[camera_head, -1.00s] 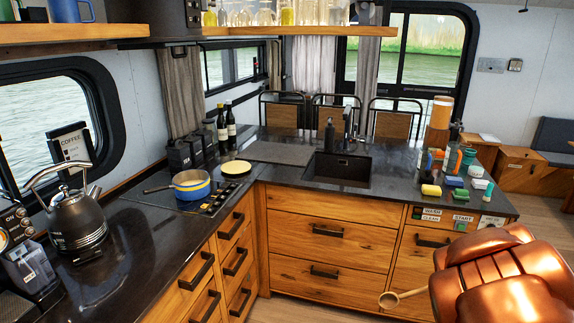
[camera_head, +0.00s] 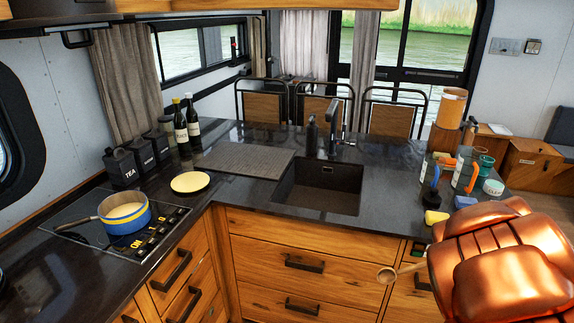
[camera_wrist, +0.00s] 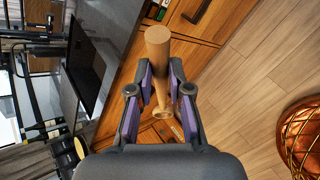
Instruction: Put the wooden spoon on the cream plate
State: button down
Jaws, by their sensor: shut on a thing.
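The wooden spoon (camera_head: 387,275) shows at the lower right of the head view, its bowl sticking out to the left of my copper-coloured arm. In the wrist view the spoon's handle (camera_wrist: 158,46) stands between the purple pads of my gripper (camera_wrist: 160,84), which is shut on it. In the head view my arm hides the gripper and most of the handle. The cream plate (camera_head: 190,181) lies flat and empty on the dark counter, between the hob and the sink. The spoon is in front of the drawers, well to the right of the plate.
A pot (camera_head: 124,214) stands on the hob (camera_head: 85,236) left of the plate. Black canisters (camera_head: 122,168) and bottles (camera_head: 181,128) stand behind it. A sink (camera_head: 318,190) with a tap lies between plate and arm.

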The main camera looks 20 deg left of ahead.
aim_at(185, 189)
jog(key=i, duration=1.05)
jog(key=u, duration=3.05)
